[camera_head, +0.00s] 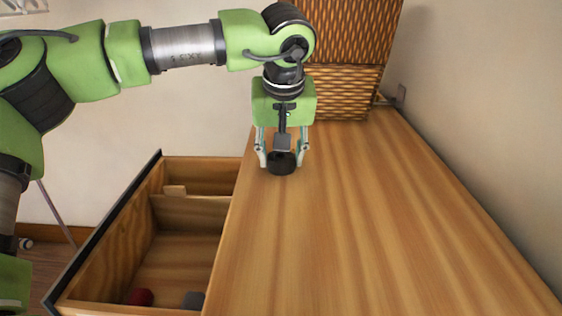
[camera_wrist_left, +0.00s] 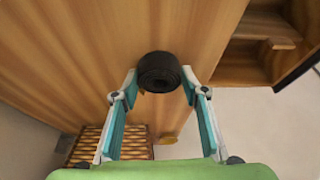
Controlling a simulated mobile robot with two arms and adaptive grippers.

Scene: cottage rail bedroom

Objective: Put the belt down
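The belt (camera_head: 282,163) is a black, tightly rolled coil. It is at the fingertips of my left gripper (camera_head: 282,160), over the far part of the wooden top. In the left wrist view the belt (camera_wrist_left: 160,72) sits between the two fingertips, which are at its sides with no clear gap, so the gripper looks shut on it. The coil is on the wooden surface or very close above it; I cannot tell whether it touches. My right gripper is not in view.
The wooden top (camera_head: 350,230) is bare towards the front and right. A woven wicker box (camera_head: 340,92) stands at its far end. To the left, an open drawer (camera_head: 180,255) with dividers holds a red item (camera_head: 140,297) and a grey item (camera_head: 193,300).

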